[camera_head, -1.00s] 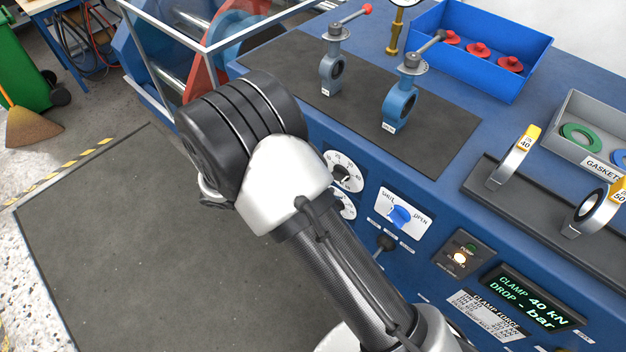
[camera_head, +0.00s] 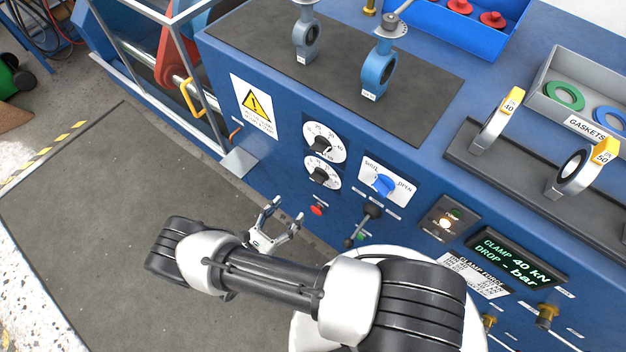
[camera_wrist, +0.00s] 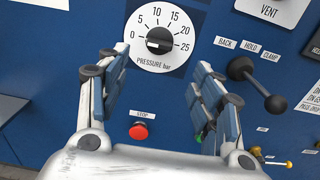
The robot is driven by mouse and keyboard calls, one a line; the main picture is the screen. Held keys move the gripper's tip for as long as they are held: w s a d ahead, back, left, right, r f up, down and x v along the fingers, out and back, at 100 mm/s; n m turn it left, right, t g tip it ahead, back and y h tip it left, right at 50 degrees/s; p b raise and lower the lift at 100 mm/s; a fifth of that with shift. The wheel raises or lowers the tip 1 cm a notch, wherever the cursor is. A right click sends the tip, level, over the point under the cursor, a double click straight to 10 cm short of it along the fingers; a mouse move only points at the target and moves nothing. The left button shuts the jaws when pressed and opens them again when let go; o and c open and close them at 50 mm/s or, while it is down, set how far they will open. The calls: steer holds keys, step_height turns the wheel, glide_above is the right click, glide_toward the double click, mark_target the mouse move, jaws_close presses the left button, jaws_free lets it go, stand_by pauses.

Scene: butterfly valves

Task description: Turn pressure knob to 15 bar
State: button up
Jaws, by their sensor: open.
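The pressure knob (camera_wrist: 159,40) is a black knob on a round white dial marked 0 to 25, labelled "PRESSURE bar". A pale mark shows low on the knob, on the side of the 0; I cannot read the exact setting. In the head view the pressure knob (camera_head: 321,175) is on the lower of two white dials on the blue panel. My gripper (camera_head: 287,209) is open and empty, in front of the panel and below left of that dial. In the wrist view the fingers of my gripper (camera_wrist: 162,60) stand apart on either side below the dial, not touching the knob.
A red stop button (camera_wrist: 139,131) sits below the dial. A black lever (camera_wrist: 257,83) sticks out to the right. The upper dial (camera_head: 324,142) and a blue selector knob (camera_head: 384,185) are close by. The floor mat (camera_head: 110,240) left of the panel is clear.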

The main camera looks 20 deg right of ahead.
mark_target(316, 182)
steer(key=x, duration=1.3)
steer(key=shift+w+d, duration=0.15)
steer(key=shift+d, duration=0.05)
steer(key=c, duration=1.1)
steer(key=shift+o, duration=0.2)
steer(key=shift+m+b, duration=0.3)
steer(key=m+b, duration=0.1)
steer(key=m, duration=0.3)
steer(key=shift+f+m, duration=0.1)
steer(key=shift+m, duration=0.2)
steer(key=m+b, duration=0.1)
steer(key=m, duration=0.4)
steer(key=shift+d+m, duration=0.1)
steer(key=shift+m, duration=0.2)
steer(key=m+b, duration=0.1)
steer(key=m, duration=0.4)
steer(key=shift+f, duration=0.1)
steer(key=m, duration=0.5)
steer(key=shift+f+b, duration=0.1)
steer(key=shift+b, duration=0.2)
steer(key=shift+m, duration=0.4)
